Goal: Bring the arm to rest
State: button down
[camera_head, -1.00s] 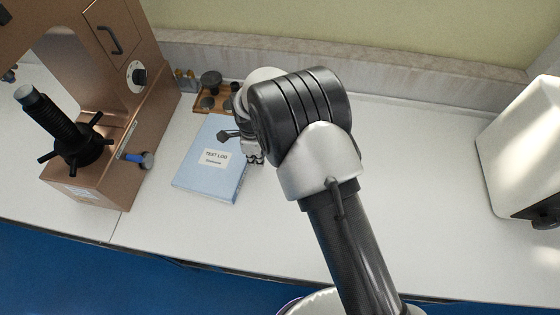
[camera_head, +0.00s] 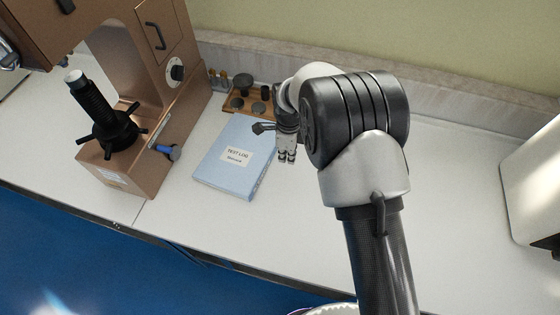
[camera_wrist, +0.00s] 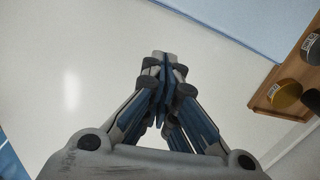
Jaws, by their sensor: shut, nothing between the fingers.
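My gripper (camera_head: 287,156) points down over the white bench, just right of the blue test log (camera_head: 225,178) in the head view. In the wrist view my gripper (camera_wrist: 163,62) has its fingertips together with nothing between them. The bench surface lies below the fingers, and I cannot tell the exact height. My arm reaches in from the bottom right of the head view and hides part of the bench behind it.
A brown hardness tester (camera_head: 185,120) with a black spindle stands left. A wooden block (camera_head: 240,103) with dark round pieces sits behind the log. A white machine (camera_head: 535,190) is at the right edge. The white bench (camera_head: 455,170) is clear between my arm and that machine.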

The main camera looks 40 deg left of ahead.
notch_tip(320, 180, up, 6)
jog(key=shift+w+d+f+p, duration=0.1)
jog(key=shift+f+p, duration=0.1)
jog(key=shift+p, duration=0.4)
jog(key=w+d+r+n+t+y, duration=0.1)
jog(key=d+r+n, duration=0.2)
jog(key=d+r, duration=0.85)
jog(key=w+d+r+n+t, duration=0.1)
jog(key=w+d+r+n, duration=0.15)
jog(key=d+r, duration=0.9)
jog(key=s+d+r+n+t, duration=0.1)
jog(key=s+d+n, duration=0.3)
jog(key=s+d, duration=0.5)
jog(key=s+d+r+n+t+h, duration=0.1)
jog(key=s+d+r+n, duration=0.2)
jog(key=s+d, duration=0.6)
jog(key=d, duration=0.2)
jog(key=shift+s+d+n+t, duration=0.3)
jog(key=shift+s+n, duration=0.05)
jog(key=shift+s, duration=0.05)
